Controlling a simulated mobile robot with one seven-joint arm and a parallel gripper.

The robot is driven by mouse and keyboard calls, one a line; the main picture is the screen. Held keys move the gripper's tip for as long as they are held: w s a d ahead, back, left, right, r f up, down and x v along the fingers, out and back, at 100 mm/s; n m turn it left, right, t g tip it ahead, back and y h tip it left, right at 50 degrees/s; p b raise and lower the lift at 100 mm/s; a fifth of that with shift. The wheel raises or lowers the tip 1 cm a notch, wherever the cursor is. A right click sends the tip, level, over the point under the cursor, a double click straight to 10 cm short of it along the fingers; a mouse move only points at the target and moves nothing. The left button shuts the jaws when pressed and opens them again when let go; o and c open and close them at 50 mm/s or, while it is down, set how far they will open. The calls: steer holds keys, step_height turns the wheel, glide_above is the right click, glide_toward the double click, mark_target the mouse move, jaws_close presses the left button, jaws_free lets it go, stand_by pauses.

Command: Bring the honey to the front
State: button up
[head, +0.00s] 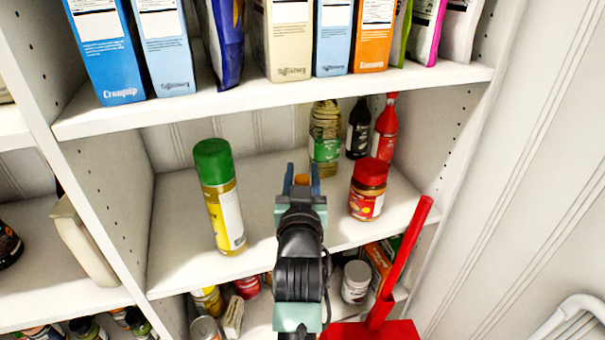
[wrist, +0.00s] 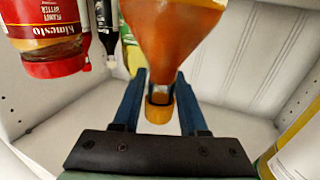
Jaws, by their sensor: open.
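The honey is an amber bottle with an orange cap. In the wrist view its body (wrist: 172,35) fills the top middle, appearing upside down, with the cap pointing toward my gripper. In the head view only its orange cap (head: 301,179) shows; my gripper hides the rest. My gripper (head: 302,172) is open on the middle shelf, with its blue fingers on either side of the cap. In the wrist view the fingers (wrist: 158,90) also flank the cap and neck. I cannot tell whether they touch the bottle.
A red-lidded peanut butter jar (head: 368,190) stands close on the right, a green-capped can (head: 219,200) on the left. An oil bottle (head: 325,135), a dark bottle (head: 358,130) and a red bottle (head: 385,130) stand behind. The upper shelf (head: 260,98) overhangs.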

steer(key=o, duration=0.3)
steer(key=shift+o, duration=0.2)
steer(key=s+b, duration=0.3)
steer(key=s, duration=1)
steer(key=shift+a+b, duration=0.25)
steer(key=shift+b, duration=0.05)
steer(key=s+r+t, duration=0.3)
steer(key=s+r, duration=0.1)
steer(key=r, duration=0.7)
steer(key=s+r+t, duration=0.3)
steer(key=s+r, duration=0.1)
steer(key=r, duration=0.8)
steer(key=s+r+t, duration=0.3)
steer(key=s+r, duration=0.2)
steer(key=r, duration=0.7)
steer(key=shift+y, duration=0.3)
